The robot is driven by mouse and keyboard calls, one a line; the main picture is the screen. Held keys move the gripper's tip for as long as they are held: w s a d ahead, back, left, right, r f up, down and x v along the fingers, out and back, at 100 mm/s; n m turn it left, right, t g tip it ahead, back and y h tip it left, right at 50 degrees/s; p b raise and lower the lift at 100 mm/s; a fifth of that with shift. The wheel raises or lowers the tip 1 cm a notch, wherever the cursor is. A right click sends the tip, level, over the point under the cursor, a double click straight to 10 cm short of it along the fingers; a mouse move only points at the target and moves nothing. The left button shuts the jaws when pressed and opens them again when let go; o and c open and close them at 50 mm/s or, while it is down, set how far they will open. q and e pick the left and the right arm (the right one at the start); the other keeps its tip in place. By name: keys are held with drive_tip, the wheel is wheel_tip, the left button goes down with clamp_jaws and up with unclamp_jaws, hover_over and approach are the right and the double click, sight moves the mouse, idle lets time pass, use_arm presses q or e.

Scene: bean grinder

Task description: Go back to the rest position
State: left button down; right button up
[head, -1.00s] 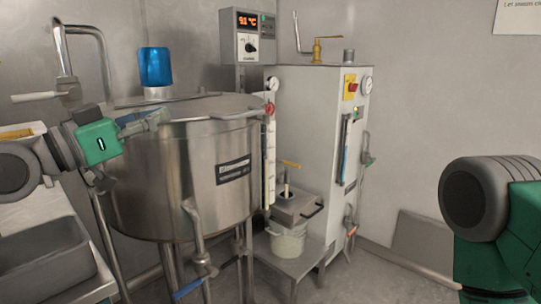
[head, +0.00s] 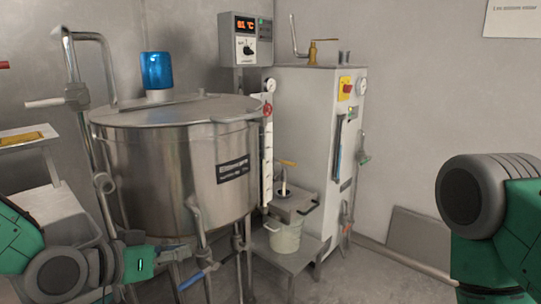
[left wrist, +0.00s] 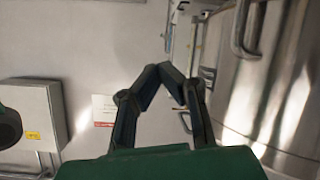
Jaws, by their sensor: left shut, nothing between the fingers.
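My left gripper (head: 178,253) is low at the left in the head view, in front of the lower part of the steel tank (head: 165,170). Its green wrist body lies to the left of its dark fingers. In the left wrist view the left gripper (left wrist: 172,70) has its fingertips together with nothing between them, and the tank (left wrist: 285,95) is at the right. A link of my right arm shows at the right edge of the head view. My right gripper is outside the picture.
A white cabinet (head: 310,140) stands right of the tank, with a bucket (head: 285,237) on a low stand (head: 288,258). A pipe with a blue-handled valve (head: 192,280) is close to my left gripper.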

use_arm(q)
drive_tip(key=s+a+f+n+g+y+p, duration=0.1)
drive_tip(key=s+f+g, duration=0.1)
drive_tip(key=s+f, duration=0.3)
drive_tip(key=s+f+n+g+y+p, duration=0.1)
drive_tip(key=s+f, duration=0.2)
drive_tip(key=f, duration=0.4)
drive_tip(key=s+a+f+n+g+y+p, duration=0.1)
drive_tip(key=s+a+f+g+y, duration=0.2)
drive_tip(key=s, duration=0.8)
drive_tip(key=s+a+f+g+y+p, duration=0.1)
drive_tip(key=s+a+f+g+y, duration=0.2)
drive_tip(key=s+a+f, duration=0.4)
drive_tip(key=s+f, duration=0.2)
drive_tip(key=s, duration=0.2)
drive_tip(key=shift+f+n+g+p, duration=0.3)
drive_tip(key=shift+f+n, duration=0.05)
drive_tip(key=shift+n, duration=0.05)
